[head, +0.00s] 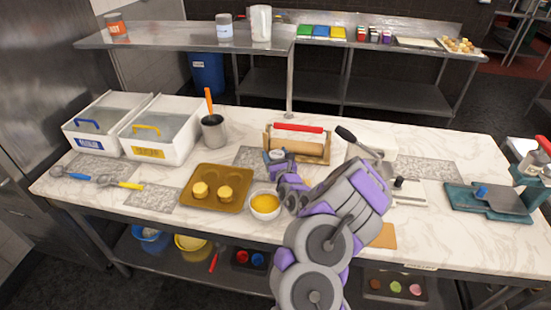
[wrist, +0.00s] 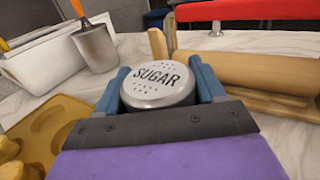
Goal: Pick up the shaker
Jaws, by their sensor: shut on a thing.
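The shaker (wrist: 155,82) has a round silver lid with "SUGAR" and small holes on it. In the wrist view it sits upright between the blue fingers of my gripper (wrist: 165,88), which are shut on its sides. In the head view my gripper (head: 277,158) is over the middle of the marble counter, and the shaker's top (head: 276,154) shows small at its tip. The shaker's lower body is hidden, so I cannot tell whether it touches the counter.
A rolling pin (head: 297,145) on a wooden stand is just behind my gripper. A bowl of yellow contents (head: 265,205) and a brown tray (head: 207,203) are in front and left. A metal cup (head: 214,130) and white bins (head: 160,132) stand farther left. A press (head: 385,170) is right.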

